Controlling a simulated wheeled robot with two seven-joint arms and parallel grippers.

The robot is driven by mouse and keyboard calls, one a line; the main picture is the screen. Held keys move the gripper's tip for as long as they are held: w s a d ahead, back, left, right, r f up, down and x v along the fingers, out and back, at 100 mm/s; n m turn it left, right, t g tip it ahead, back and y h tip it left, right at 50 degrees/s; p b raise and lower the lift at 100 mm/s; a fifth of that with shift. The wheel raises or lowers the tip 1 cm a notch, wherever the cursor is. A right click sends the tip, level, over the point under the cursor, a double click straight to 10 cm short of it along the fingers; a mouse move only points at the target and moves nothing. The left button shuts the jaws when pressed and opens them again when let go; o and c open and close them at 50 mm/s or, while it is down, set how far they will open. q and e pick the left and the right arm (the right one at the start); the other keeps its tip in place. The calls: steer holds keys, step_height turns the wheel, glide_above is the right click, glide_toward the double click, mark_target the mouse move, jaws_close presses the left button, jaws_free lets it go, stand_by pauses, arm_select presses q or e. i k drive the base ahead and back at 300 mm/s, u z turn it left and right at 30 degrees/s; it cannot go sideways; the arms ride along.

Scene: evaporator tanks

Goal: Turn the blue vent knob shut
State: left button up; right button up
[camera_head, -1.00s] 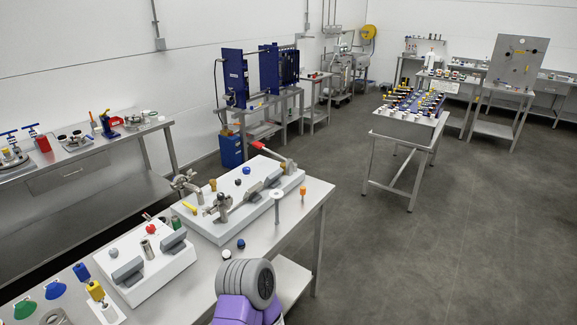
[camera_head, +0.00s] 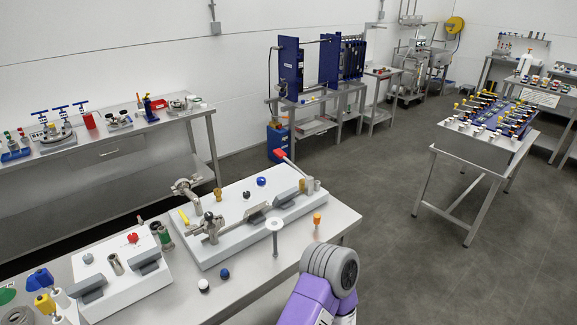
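Several blue parts show, and I cannot tell for certain which is the vent knob. A round blue knob (camera_head: 261,181) sits on top of the long white block (camera_head: 200,252) on the near bench. A dark blue ball (camera_head: 225,274) lies on the bench top in front of that block, and a blue-topped piece (camera_head: 40,280) stands at the lower left. Blue T-handles (camera_head: 60,108) stand on the wall bench. Neither gripper shows; only a purple arm link of mine with a grey rounded end enters at the bottom, right of the near bench.
The near steel bench (camera_head: 250,296) also holds a smaller white block (camera_head: 128,272) with a red knob, a metal stand (camera_head: 275,240) and an orange-topped piece (camera_head: 317,222). A fixture table (camera_head: 470,145) stands at right. Grey floor (camera_head: 430,260) is clear at lower right.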

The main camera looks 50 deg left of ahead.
mark_target(261, 182)
steer(key=i, duration=2.4)
steer(key=u, duration=3.05)
